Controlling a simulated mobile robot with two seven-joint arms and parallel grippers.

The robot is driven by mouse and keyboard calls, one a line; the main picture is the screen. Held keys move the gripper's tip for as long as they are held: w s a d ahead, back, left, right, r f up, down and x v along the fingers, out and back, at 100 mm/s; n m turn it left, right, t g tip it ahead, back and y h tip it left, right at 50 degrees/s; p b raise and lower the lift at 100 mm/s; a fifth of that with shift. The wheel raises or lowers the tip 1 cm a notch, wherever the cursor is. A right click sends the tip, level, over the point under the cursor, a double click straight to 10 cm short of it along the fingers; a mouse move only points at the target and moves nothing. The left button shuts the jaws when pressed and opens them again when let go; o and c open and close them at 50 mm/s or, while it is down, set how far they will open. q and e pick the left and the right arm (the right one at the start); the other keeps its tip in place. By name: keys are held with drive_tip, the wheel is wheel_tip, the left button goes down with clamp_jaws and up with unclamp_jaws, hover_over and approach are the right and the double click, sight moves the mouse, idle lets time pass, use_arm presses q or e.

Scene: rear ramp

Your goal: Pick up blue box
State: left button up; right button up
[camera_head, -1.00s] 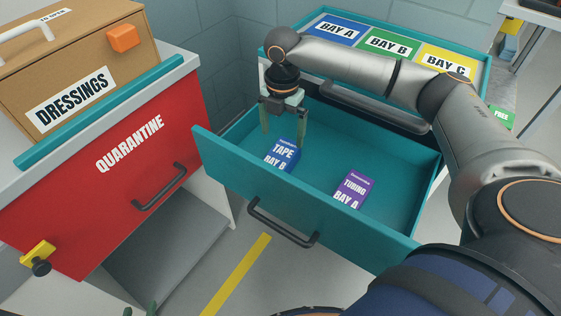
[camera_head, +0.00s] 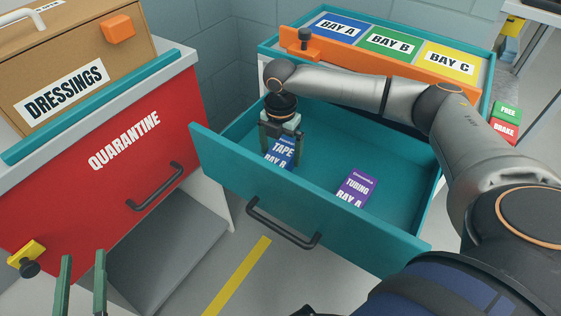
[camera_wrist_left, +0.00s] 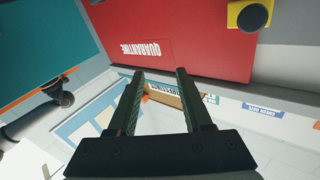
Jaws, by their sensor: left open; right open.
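The blue box (camera_head: 281,152), marked TAPE BAY B, lies in the open teal drawer (camera_head: 310,205), near its left end. My right gripper (camera_head: 280,151) points down over the blue box with its fingers apart, one at each side of it. The fingertips are low at the box; I cannot tell whether they touch it. My left gripper (camera_head: 82,282) is open and empty at the lower left, in front of the red quarantine cabinet. It also shows open and empty in the left wrist view (camera_wrist_left: 160,75).
A purple box (camera_head: 355,188) marked TUBING BAY A lies in the drawer to the right. Bays A, B and C (camera_head: 390,42) are on top behind. The red quarantine front (camera_head: 110,165) carries a dark handle. A DRESSINGS carton (camera_head: 70,80) stands above it.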

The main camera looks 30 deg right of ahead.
wheel_tip(320, 180, down, 2)
drive_tip(key=shift+f, duration=0.15)
use_arm(q)
drive_tip(key=shift+m+t+h, duration=0.6)
drive_tip(key=shift+t+h, duration=0.1)
drive_tip(key=shift+t, duration=0.1)
drive_tip(key=r, duration=0.4)
drive_tip(key=shift+s+d+r, duration=0.15)
drive_tip(key=shift+s+r, duration=0.1)
drive_tip(key=shift+r, duration=0.1)
use_arm(e)
drive_tip(key=c, duration=1.4)
